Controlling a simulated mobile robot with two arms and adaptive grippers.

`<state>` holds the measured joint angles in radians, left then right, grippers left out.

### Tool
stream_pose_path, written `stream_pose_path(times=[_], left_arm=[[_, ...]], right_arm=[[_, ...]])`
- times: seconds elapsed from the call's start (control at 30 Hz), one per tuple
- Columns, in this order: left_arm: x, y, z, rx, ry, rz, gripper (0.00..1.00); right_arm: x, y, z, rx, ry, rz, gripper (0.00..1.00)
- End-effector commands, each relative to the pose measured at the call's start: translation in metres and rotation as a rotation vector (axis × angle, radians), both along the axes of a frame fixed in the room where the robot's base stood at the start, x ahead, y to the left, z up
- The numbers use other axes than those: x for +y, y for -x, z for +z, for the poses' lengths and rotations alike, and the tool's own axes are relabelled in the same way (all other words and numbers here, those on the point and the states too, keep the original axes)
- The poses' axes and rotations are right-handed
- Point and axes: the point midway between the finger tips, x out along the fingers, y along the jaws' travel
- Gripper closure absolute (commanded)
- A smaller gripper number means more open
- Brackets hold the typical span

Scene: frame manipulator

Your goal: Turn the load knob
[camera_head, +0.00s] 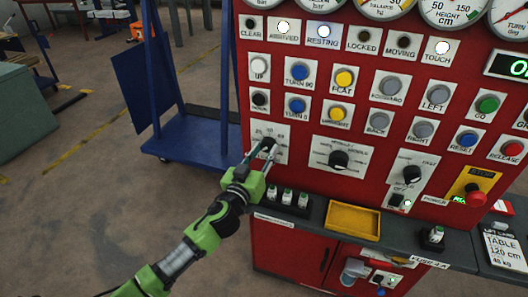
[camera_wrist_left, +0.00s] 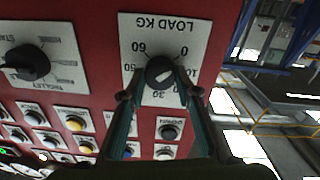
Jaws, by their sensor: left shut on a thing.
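The load knob (camera_wrist_left: 160,72) is a round black knob with a pale pointer mark, on a white plate (camera_wrist_left: 140,28) lettered LOAD KG with numbers around it. In the head view the plate (camera_head: 257,133) sits at the lower left of the red panel, and my gripper partly covers the knob. My left gripper (camera_head: 260,157) reaches the panel from below left. In the left wrist view its two fingers (camera_wrist_left: 160,92) stand on either side of the knob, shut on it. The pointer mark looks turned toward the low numbers, but I cannot read it exactly. My right gripper is out of view.
A mode knob (camera_head: 339,159) and a further black knob (camera_head: 411,174) are to the right. Button rows and gauges lie above. Below, a ledge holds small switches (camera_head: 287,196) and a yellow tray (camera_head: 352,220). A blue cart (camera_head: 190,140) stands left; the floor is open.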

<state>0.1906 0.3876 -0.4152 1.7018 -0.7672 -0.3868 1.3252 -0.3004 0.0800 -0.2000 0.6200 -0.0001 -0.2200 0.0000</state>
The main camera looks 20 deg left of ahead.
Motion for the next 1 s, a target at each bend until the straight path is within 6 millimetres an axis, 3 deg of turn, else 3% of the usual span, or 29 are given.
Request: stream_pose_path(times=[1.0], left_arm=[[0.0,0.0,0.003,-0.03,-0.907,0.0,0.92]], right_arm=[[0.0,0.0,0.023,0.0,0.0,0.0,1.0]])
